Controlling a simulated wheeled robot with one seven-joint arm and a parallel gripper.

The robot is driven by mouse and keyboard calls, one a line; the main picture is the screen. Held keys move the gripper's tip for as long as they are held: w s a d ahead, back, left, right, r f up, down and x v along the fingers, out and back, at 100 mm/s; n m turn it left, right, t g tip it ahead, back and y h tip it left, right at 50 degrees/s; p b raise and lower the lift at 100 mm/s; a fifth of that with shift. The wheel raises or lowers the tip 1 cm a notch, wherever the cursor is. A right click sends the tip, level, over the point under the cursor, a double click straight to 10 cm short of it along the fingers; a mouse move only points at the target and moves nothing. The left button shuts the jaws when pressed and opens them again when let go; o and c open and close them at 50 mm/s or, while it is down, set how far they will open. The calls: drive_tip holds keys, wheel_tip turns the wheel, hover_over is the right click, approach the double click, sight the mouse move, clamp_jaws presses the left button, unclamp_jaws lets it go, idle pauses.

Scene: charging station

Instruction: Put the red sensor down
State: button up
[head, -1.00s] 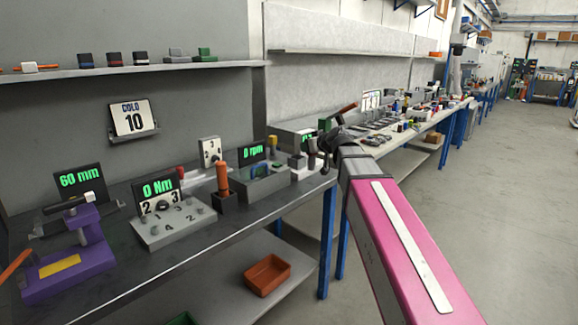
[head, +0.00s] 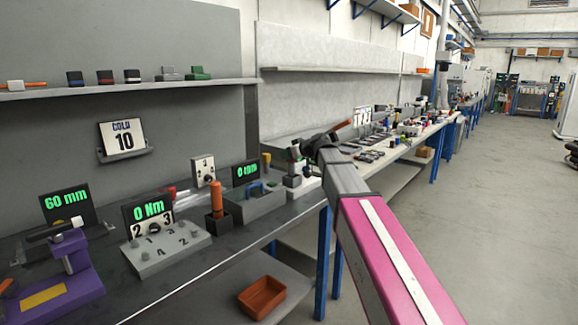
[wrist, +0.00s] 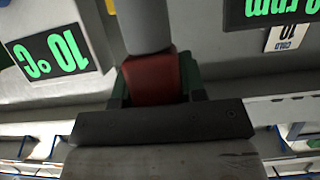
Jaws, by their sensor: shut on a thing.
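In the wrist view the red sensor (wrist: 150,80) is a red block between the dark green fingers of my gripper (wrist: 153,88), which is shut on it. A grey cylinder (wrist: 143,25) lies right against the block's far end; I cannot tell whether it belongs to the sensor. In the head view my gripper (head: 308,149) is over the right end of the near bench. The red sensor cannot be made out there, and whether it touches anything below cannot be told.
The dark bench (head: 190,272) holds a purple stand (head: 70,255), a grey numbered block (head: 155,245), an orange-handled tool (head: 216,200) and a grey box with a blue handle (head: 253,203). An orange bin (head: 262,297) sits on the lower shelf. Open floor (head: 480,220) lies to the right.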

sight(289, 164)
drive_tip(key=shift+w+d+f, duration=0.1)
drive_tip(key=shift+w+f, duration=0.1)
drive_tip(key=shift+f, duration=0.6)
drive_tip(key=shift+w+a+f, duration=0.1)
drive_tip(key=shift+w+f, duration=0.15)
drive_tip(key=shift+f, duration=0.55)
drive_tip(key=shift+w+d+f, duration=0.1)
drive_tip(key=shift+w+f, duration=0.1)
drive_tip(key=shift+f, duration=0.6)
drive_tip(key=shift+f, duration=0.1)
drive_tip(key=o, duration=0.9)
drive_tip(key=v, duration=1.2)
